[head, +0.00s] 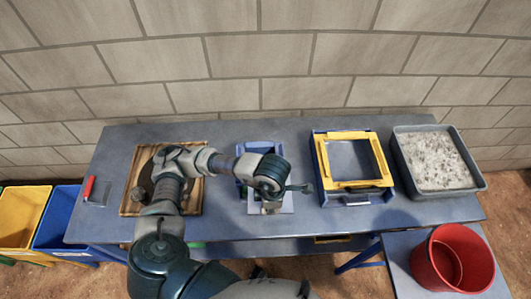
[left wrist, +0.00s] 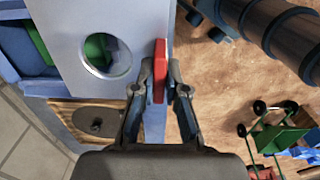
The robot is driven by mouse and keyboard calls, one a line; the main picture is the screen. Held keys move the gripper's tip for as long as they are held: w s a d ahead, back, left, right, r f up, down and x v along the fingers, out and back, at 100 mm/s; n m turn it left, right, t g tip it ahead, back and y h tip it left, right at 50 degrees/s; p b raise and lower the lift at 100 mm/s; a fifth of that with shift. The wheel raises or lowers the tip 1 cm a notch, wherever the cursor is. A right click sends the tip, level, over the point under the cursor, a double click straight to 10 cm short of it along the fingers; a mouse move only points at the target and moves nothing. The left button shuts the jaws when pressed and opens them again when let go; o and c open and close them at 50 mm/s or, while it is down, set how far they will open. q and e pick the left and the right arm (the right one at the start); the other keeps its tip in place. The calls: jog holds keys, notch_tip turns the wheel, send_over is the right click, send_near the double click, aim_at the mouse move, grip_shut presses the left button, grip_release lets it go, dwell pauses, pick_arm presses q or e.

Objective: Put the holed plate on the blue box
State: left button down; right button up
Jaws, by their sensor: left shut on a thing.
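The holed plate is light grey with a round hole and a red edge grip; it fills the upper left of the left wrist view (left wrist: 75,20). In the head view only a pale part of it (head: 285,204) shows beside my gripper. My left gripper (head: 271,208) is shut on the red grip, with one finger on each side in the left wrist view (left wrist: 160,85). The blue box (head: 262,147) stands mid-table, partly hidden by my left arm. The plate is over its front part; I cannot tell if they touch. Green shows through the hole. My right gripper is not in view.
A wooden tray (head: 127,205) lies left on the table (head: 110,150), partly under my arm. A yellow frame (head: 350,136) on a blue base and a grey gravel tray (head: 403,135) stand right. A red bucket (head: 452,258) is at lower right. A red-handled tool (head: 89,188) lies far left.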

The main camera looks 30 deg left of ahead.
pick_arm(q)
jog(key=w+a+f+p, duration=0.3)
jog(key=w+a+f, duration=0.1)
jog(key=w+a, duration=0.5)
jog(key=shift+w+a+f, duration=0.15)
jog(key=shift+w+f, duration=0.15)
jog(key=shift+w, duration=0.8)
jog(key=c, duration=1.4)
grip_release()
jog(key=shift+o, duration=1)
jog(key=shift+d, duration=0.2)
notch_tip(320, 180, up, 12)
jog(key=b, duration=0.1)
jog(key=shift+s+a, duration=0.15)
jog(key=shift+a, duration=0.1)
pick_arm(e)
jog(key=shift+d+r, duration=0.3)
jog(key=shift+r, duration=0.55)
